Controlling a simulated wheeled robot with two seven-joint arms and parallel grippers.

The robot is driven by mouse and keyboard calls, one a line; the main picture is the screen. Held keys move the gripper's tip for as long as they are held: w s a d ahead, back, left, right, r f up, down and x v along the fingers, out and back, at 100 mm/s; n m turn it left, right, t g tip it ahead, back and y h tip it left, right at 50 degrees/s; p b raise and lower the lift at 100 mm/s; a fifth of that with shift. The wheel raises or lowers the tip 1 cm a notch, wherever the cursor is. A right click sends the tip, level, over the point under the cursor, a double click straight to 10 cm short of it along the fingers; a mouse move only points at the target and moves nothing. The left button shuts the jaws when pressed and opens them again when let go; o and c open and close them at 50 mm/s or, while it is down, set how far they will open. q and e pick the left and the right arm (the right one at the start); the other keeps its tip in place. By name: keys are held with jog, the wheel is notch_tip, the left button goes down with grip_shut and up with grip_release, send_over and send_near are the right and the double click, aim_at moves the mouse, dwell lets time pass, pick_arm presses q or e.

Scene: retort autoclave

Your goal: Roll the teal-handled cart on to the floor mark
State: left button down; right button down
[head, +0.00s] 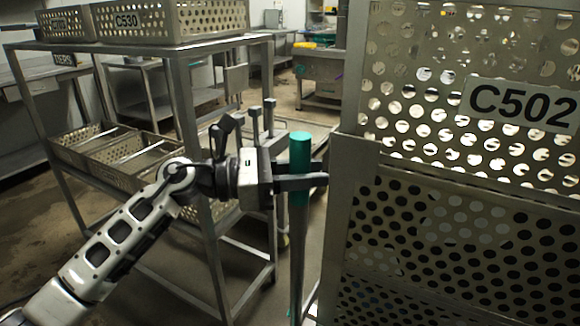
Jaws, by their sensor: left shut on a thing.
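The teal handle (300,146) is a short upright grip on a grey metal post at the left side of the cart. The cart carries perforated metal baskets, and the upper one has a C502 label (521,104). The cart (341,230) fills the right of the head view, close to me. My left gripper (304,178) reaches in from the left and is shut on the teal handle, with its fingers around the lower part. My right gripper is not in view. The floor mark cannot be made out in this view.
A metal rack (195,120) stands close on the left, behind my left arm, with perforated baskets on its top, including C530 (127,21), and on a lower shelf (120,155). Steel tables (325,72) stand farther back. Some open floor (290,105) shows between rack and cart.

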pick_arm(q)
jog(key=s+d, duration=0.1)
jog(key=d, duration=0.2)
jog(key=shift+s+f+g, duration=0.1)
jog(key=shift+s+g, duration=0.3)
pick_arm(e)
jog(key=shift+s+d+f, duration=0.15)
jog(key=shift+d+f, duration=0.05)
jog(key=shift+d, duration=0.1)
pick_arm(q)
jog(key=c, duration=1.1)
grip_release()
jog(key=shift+a, duration=0.5)
jog(key=s+a+b, duration=0.2)
jog(key=a+b, duration=0.1)
jog(key=a, duration=1.2)
jog(key=shift+s+a+b, duration=0.25)
jog(key=shift+a+b, duration=0.05)
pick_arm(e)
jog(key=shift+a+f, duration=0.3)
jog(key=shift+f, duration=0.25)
